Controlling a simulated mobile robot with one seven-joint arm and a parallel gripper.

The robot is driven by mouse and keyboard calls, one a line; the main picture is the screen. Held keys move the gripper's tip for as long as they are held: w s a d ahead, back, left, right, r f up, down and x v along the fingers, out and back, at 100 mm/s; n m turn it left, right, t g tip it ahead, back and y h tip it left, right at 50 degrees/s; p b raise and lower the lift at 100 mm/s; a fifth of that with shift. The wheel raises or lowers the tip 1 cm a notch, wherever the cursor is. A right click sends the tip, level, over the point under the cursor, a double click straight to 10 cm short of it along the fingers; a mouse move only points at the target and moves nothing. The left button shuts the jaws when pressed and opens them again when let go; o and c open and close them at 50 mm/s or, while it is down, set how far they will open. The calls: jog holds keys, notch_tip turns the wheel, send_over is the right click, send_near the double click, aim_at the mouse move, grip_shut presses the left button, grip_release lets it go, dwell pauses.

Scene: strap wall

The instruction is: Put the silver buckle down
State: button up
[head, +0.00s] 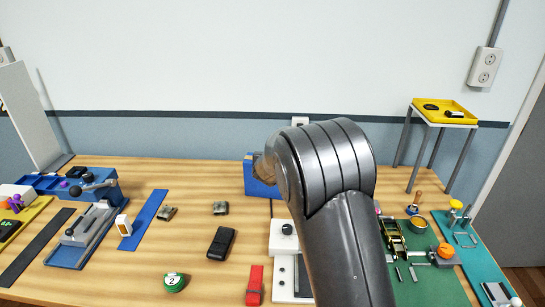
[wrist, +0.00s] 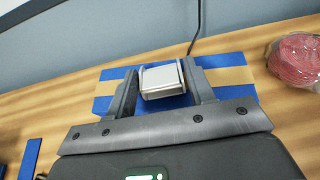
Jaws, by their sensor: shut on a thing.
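In the wrist view my gripper (wrist: 160,84) is shut on the silver buckle (wrist: 163,80), a small boxy metal piece held between the two fingers. A blue piece with a tan middle band (wrist: 235,77) shows behind and below the buckle. I cannot tell whether the buckle touches it. In the head view my arm hides the gripper and the buckle. A blue block (head: 256,183) shows at the back of the table, partly behind my arm.
A clear-wrapped reddish roll (wrist: 295,57) lies to the right in the wrist view. Two small metal buckles (head: 220,208) (head: 167,212), a black case (head: 221,243) and a blue strip (head: 143,219) lie on the table.

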jog(key=shift+f, duration=0.1)
jog(key=o, duration=1)
jog(key=shift+c, duration=0.2)
